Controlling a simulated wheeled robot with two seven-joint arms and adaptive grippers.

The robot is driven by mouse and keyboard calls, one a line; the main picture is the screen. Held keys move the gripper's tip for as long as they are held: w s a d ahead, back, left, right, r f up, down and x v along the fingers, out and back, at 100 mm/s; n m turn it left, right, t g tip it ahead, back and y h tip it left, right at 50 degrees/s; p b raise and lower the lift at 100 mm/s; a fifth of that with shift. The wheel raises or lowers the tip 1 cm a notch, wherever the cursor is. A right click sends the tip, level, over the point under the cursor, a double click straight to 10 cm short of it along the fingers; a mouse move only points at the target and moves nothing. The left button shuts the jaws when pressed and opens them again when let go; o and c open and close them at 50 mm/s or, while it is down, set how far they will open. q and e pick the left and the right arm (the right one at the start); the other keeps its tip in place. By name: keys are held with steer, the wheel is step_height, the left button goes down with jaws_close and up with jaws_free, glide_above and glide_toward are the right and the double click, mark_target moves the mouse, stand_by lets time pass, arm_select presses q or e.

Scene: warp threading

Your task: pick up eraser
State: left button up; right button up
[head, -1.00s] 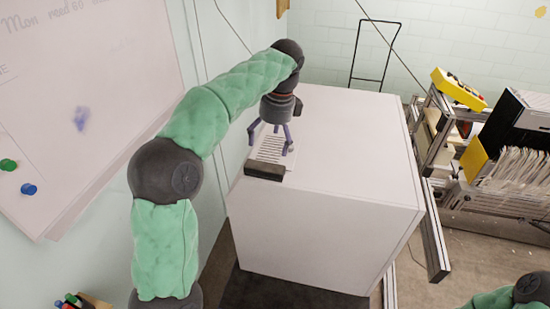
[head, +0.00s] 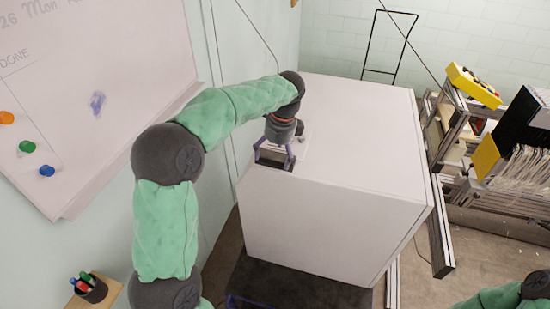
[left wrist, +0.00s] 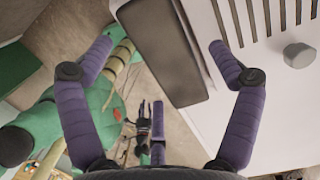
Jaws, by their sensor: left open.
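The eraser (head: 273,164) is a dark block lying at the near left edge of the top of a white box (head: 360,130). In the left wrist view the eraser (left wrist: 163,45) runs lengthwise between two purple fingers, with gaps on both sides. My left gripper (head: 274,158) is above the eraser, pointing down, open and holding nothing. In the head view its fingers partly hide the eraser. My right gripper is not in view; only part of my right arm shows at the lower right corner.
A slotted vent and a grey knob (left wrist: 299,55) lie beside the eraser. A whiteboard (head: 100,60) with a purple smudge hangs at left. A pen cup (head: 90,288) stands at lower left. A metal frame rack stands at right.

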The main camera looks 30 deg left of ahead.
mark_target(273, 158)
arm_select(q)
steer(key=shift+w+f, duration=0.1)
steer(key=shift+f, duration=0.2)
steer(key=c, duration=1.3)
steer(key=shift+o, duration=0.2)
steer(key=shift+r, duration=0.55)
step_height(273, 158, up, 2)
steer(key=shift+r+b, duration=0.25)
steer(key=shift+b, duration=0.35)
steer(key=s+d+r+b, duration=0.1)
steer(key=s+d+r, duration=0.1)
steer(key=s+r, duration=0.2)
steer(key=s+d+r+b, duration=0.2)
steer(key=s+r, duration=0.3)
steer(key=s, duration=0.4)
steer(key=shift+s+d+r, duration=0.15)
steer(key=shift+d+r, duration=0.1)
steer(key=shift+d, duration=0.15)
